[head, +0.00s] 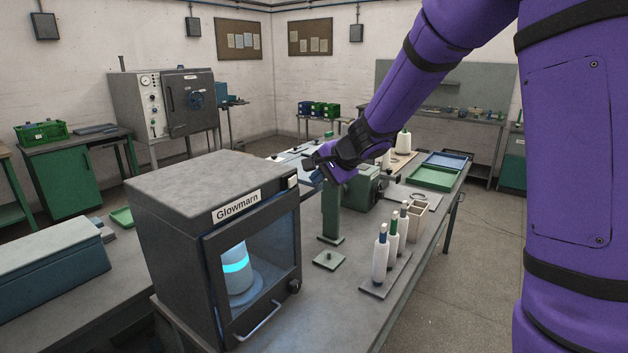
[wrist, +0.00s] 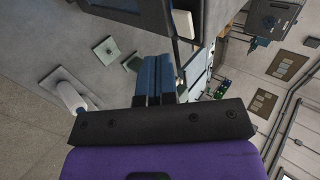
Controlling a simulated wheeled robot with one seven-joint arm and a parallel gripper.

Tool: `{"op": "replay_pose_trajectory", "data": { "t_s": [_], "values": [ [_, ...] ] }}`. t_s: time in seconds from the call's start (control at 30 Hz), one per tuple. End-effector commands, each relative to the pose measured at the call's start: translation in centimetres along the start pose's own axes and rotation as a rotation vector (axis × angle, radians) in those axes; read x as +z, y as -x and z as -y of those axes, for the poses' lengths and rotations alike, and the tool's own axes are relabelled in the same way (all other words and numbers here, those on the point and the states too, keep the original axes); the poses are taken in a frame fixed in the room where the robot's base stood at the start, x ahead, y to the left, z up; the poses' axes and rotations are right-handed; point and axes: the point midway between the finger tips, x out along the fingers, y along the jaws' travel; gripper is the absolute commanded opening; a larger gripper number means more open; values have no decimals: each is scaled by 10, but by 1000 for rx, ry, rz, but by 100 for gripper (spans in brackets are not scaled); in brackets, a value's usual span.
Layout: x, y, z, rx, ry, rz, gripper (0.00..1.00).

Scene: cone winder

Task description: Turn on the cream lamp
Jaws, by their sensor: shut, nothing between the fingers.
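A dark grey cabinet labelled Glowmarn (head: 165,245) stands on the bench in the head view. Behind its window is a pale cone (head: 236,268) with a glowing cyan band. A small cream block, seemingly a switch (head: 292,182), sits at the upper right of its front; it also appears as a pale piece in the wrist view (wrist: 182,24). A dark knob (head: 294,286) is lower down. I cannot make out a separate cream lamp. My gripper (head: 318,174) is shut and empty, just right of the switch and apart from it. Its blue fingers (wrist: 152,60) show in the wrist view.
A green post (head: 331,212) stands on the bench below my gripper. Several white bobbins (head: 381,255) on a plate and a beige holder (head: 417,215) are to its right. A green tray (head: 436,178) lies further back. The cabinet has a metal door handle (head: 259,320).

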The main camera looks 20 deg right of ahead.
Motion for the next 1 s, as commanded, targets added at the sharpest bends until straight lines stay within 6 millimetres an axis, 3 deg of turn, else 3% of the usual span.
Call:
{"op": "replay_pose_trajectory", "data": {
  "t_s": [0.53, 1.0],
  "values": [
    [0, 74, 2, 1, 1, 3, 0],
    [-1, 83, 1, 3, 0, 5, 0]
  ]
}}
